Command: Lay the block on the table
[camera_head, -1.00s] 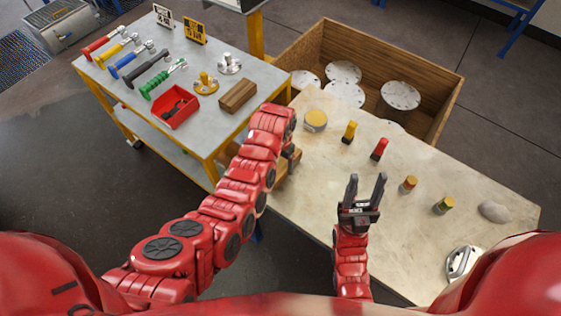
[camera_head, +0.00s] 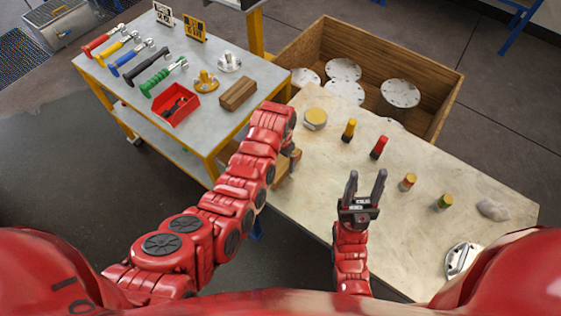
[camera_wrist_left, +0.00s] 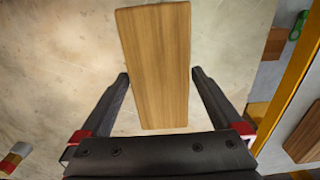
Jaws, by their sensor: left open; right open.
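A brown wooden block (camera_wrist_left: 156,65) lies on the pale tabletop in the left wrist view. In the head view a part of it (camera_head: 284,172) shows beside the end of my left arm, near the table's left edge. My left gripper (camera_wrist_left: 161,74) is open, with one finger along each long side of the block. The fingers are very close to its sides, and I cannot tell whether they touch. In the head view the left fingers are mostly hidden by the arm. My right gripper (camera_head: 367,180) is open and empty over the table's front part.
The worktable (camera_head: 315,205) holds a round yellow-topped piece (camera_head: 315,119), several small coloured cylinders, a grey lump (camera_head: 493,209) and a silver part (camera_head: 461,260). A cart (camera_head: 222,62) with tools and another wooden block (camera_head: 238,93) stands left. A wooden crate (camera_head: 425,70) with discs stands behind.

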